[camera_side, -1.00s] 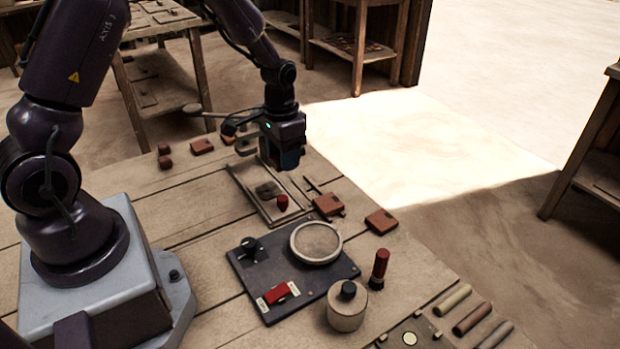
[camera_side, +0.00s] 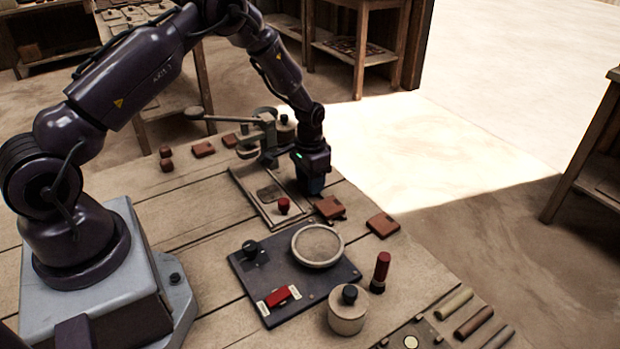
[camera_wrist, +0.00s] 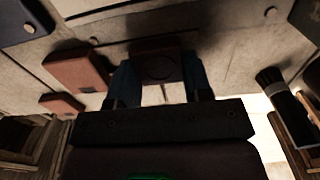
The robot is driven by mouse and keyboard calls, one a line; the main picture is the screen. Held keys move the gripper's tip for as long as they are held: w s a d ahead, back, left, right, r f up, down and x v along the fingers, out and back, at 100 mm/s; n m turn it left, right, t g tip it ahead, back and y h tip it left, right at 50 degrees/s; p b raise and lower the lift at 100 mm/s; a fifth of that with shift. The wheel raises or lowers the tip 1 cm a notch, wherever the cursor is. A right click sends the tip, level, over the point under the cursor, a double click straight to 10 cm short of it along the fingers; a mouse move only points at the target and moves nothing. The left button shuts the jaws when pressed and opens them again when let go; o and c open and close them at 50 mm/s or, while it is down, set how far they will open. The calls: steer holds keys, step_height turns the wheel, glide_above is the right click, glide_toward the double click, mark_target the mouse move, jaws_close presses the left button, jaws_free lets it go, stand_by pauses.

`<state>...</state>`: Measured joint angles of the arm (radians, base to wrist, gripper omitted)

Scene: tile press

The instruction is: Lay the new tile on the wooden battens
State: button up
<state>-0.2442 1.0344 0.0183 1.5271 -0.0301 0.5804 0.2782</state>
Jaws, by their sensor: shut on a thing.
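My gripper (camera_side: 311,183) is low over the table, just right of the wooden frame, with its blue fingers pointing down. In the wrist view the two fingers (camera_wrist: 160,88) are shut on the new tile (camera_wrist: 160,66), a dark brown square with a round mark, in shade. The tile is hidden in the side view. The wooden battens cannot be made out clearly; my gripper covers the spot where thin dark strips showed earlier. I cannot tell whether the tile touches anything beneath it.
Reddish tiles lie nearby (camera_side: 328,206) and (camera_side: 382,224). A lever press (camera_side: 262,137) stands behind. A dark control panel (camera_side: 262,264) carries a round dish (camera_side: 317,245). A lidded pot (camera_side: 347,312) stands in front.

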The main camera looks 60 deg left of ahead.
steer(key=shift+f, duration=0.1)
steer(key=o, duration=1)
